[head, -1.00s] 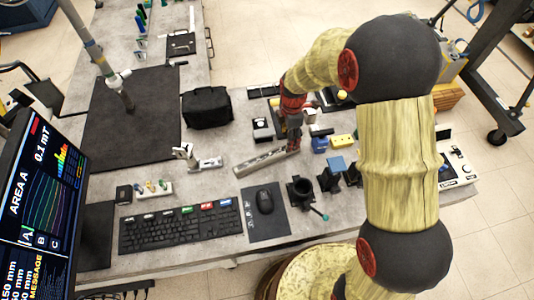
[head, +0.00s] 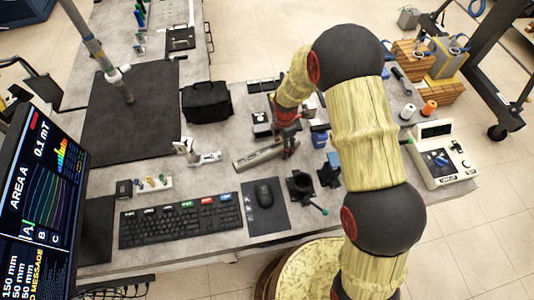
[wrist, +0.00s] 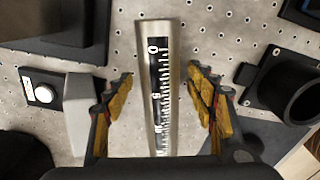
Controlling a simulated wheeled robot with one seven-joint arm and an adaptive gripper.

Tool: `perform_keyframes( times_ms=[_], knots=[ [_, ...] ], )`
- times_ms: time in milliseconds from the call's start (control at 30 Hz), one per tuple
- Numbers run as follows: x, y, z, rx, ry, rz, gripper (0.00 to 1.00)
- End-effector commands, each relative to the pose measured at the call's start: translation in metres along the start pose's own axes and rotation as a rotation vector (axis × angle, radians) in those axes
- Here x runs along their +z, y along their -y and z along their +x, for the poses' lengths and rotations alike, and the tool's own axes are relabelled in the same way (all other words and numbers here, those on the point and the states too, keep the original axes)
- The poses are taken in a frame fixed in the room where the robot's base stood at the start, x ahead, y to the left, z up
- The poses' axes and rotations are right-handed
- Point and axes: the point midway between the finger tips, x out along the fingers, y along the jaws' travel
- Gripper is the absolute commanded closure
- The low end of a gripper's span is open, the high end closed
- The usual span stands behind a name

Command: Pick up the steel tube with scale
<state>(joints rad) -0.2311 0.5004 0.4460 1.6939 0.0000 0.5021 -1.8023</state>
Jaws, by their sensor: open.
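The steel tube with scale (head: 258,157) lies on the grey table, behind the mouse and keyboard. In the wrist view the tube (wrist: 173,85) runs up and down the middle, with a dark strip of white numbers and tick marks along it. My gripper (wrist: 160,95) is open, with one yellow-padded finger on each side of the tube and a gap on both sides. The near part of the tube is hidden behind the gripper body. In the head view my gripper (head: 288,147) is over the right end of the tube.
A dark round holder (wrist: 288,88) stands right of the tube in the wrist view; a grey block (wrist: 82,110) is on the left. The head view shows a mouse (head: 264,195), keyboard (head: 181,222), black bag (head: 206,103) and a white control box (head: 441,158) at right.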

Motion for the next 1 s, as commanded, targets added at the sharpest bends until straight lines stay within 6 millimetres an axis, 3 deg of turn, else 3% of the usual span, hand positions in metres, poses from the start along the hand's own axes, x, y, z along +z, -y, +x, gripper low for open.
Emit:
perform_keyframes(
  times_ms=[167,1000],
  knots=[
    [0.0002,-0.0004,-0.0007,0.001,0.0,0.0,0.44],
    [0.0002,-0.0003,-0.001,0.001,0.0,0.001,0.91]
  ],
)
